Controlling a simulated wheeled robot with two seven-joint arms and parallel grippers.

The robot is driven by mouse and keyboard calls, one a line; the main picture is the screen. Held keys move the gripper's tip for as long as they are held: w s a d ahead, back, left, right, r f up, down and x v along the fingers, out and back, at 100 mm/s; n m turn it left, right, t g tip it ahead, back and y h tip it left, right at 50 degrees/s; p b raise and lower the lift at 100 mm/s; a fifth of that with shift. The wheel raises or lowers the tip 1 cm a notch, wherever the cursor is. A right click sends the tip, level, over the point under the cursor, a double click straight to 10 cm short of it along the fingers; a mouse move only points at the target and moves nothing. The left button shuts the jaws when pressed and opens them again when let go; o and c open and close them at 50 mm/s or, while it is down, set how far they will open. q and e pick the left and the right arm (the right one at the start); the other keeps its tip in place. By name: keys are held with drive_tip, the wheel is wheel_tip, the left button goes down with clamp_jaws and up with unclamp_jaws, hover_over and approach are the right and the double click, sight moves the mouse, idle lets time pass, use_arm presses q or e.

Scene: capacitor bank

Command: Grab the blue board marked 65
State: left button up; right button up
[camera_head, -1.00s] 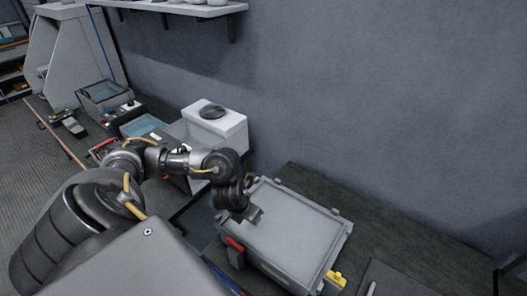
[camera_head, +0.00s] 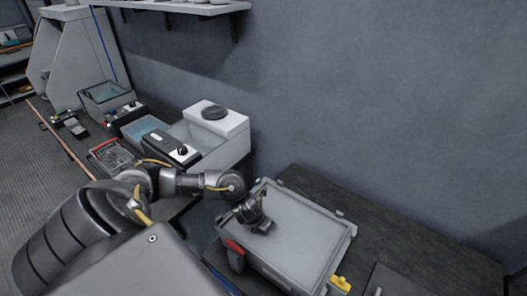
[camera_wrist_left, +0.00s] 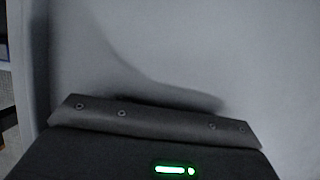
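My left gripper (camera_head: 262,226) is over the left part of the grey lid of a case (camera_head: 305,234) on the dark bench. In the left wrist view the dark front of the left gripper (camera_wrist_left: 155,118) lies close against a plain grey surface, with its shadow on it. The finger gap cannot be made out in either view, and I see nothing held. No blue board marked 65 can be made out. My right gripper is not in view.
The case has a red latch (camera_head: 235,246) and a yellow part (camera_head: 340,284) at its front. The dark bench top (camera_head: 400,236) right of the case is mostly clear.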

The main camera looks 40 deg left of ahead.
use_arm(q)
drive_tip(key=shift+f, duration=0.1)
clamp_jaws()
idle(0.3)
